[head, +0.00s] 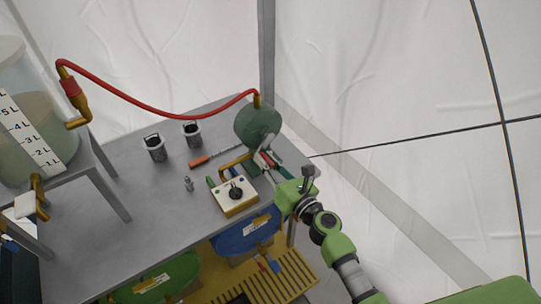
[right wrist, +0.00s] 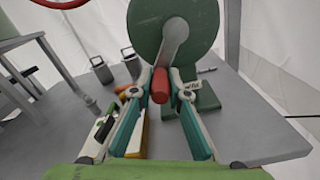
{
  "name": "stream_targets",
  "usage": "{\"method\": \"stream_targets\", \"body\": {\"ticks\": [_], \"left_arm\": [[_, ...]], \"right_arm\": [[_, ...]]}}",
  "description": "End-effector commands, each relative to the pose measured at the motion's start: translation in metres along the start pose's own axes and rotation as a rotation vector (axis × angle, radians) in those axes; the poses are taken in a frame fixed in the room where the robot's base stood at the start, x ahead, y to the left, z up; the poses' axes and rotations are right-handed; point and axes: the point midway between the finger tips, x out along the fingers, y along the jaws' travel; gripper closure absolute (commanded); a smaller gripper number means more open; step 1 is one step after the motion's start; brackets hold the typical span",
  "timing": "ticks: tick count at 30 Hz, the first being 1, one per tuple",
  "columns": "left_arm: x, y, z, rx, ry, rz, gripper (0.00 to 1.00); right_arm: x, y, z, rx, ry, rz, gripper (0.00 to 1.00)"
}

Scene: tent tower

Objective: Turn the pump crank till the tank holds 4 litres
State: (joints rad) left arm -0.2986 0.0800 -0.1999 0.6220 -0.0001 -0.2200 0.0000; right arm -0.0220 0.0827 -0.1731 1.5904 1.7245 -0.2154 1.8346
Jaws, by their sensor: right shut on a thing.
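The green pump drum (head: 257,124) stands at the table's right end; in the right wrist view the drum (right wrist: 150,30) carries a grey crank arm (right wrist: 172,42) with a red handle (right wrist: 160,86). My right gripper (head: 266,162) is at the crank; in the right wrist view its fingertips (right wrist: 160,80) are closed on both sides of the red handle. The clear tank (head: 62,130) with a litre scale (head: 30,140) stands at the left, holding greenish liquid; its exact level is hard to read. My left gripper is not in view.
A red hose (head: 150,108) runs from the pump to the tank's brass fitting (head: 77,105). Two grey cups (head: 154,148), a red-handled screwdriver (head: 200,160) and a switch box (head: 236,195) are on the grey table (head: 130,210). Blue and green drums (head: 245,232) are below.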

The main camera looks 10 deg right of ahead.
Motion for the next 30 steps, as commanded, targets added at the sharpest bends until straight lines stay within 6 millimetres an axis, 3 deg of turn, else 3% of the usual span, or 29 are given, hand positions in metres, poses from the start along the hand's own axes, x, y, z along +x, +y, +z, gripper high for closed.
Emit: {"method": "stream_targets", "body": {"ticks": [12,30], "left_arm": [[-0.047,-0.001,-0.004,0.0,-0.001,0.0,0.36],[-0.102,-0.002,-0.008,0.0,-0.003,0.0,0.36]], "right_arm": [[0.0,0.025,0.015,0.399,0.002,0.0,1.0],[0.0,0.041,0.035,0.865,0.001,0.001,1.0]]}}
